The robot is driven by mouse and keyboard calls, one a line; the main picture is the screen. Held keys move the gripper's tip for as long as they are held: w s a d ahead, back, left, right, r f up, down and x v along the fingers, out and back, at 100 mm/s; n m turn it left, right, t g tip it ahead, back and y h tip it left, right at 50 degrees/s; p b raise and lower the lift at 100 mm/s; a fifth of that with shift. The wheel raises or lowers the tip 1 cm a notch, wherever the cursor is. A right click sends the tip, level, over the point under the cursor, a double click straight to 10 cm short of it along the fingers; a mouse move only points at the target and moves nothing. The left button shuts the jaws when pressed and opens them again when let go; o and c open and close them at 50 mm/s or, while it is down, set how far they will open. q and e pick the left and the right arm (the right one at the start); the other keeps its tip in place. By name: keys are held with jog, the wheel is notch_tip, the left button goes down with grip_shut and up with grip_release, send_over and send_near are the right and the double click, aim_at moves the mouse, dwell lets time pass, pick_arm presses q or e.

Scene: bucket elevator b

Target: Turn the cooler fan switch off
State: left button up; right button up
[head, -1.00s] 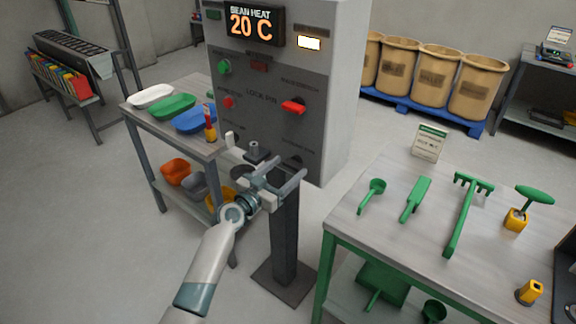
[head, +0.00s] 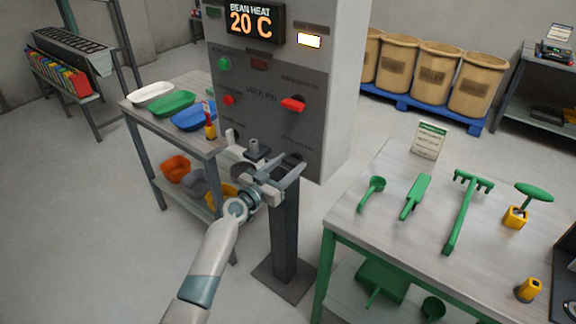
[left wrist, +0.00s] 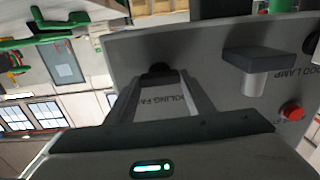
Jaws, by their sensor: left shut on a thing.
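The grey control panel (head: 268,105) stands in front of me. In the left wrist view, a dark knob (left wrist: 160,72) sits on the panel, right by a label reading "COOLING FA", the rest cut off. My left gripper (head: 291,163) is at the lower part of the panel, and its fingers hide most of this knob in the head view. In the left wrist view, the two fingers of this gripper (left wrist: 162,80) reach to either side of the knob and are shut on it. The exact turn of the knob cannot be told. My right gripper is not in view.
A red lever (head: 293,105) and a red button (head: 229,100) sit higher on the panel. A grey block handle (left wrist: 258,58) juts out beside my left fingers. The green-framed tool table (head: 400,240) is at right, the tray shelf (head: 140,112) at left.

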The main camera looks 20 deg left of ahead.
pick_arm(q)
jog(key=shift+n, duration=0.3)
jog(key=n, duration=0.3)
jog(key=shift+b, duration=0.35)
jog(key=n, duration=0.5)
jog(key=shift+a, duration=0.1)
jog(key=n, duration=0.4)
jog(key=shift+f, duration=0.1)
jog(key=n+p, duration=0.1)
jog(key=n, duration=0.4)
jog(key=shift+f, duration=0.15)
jog(key=o, duration=1.1)
jog(key=shift+a, duration=0.1)
jog(key=shift+c, duration=0.2)
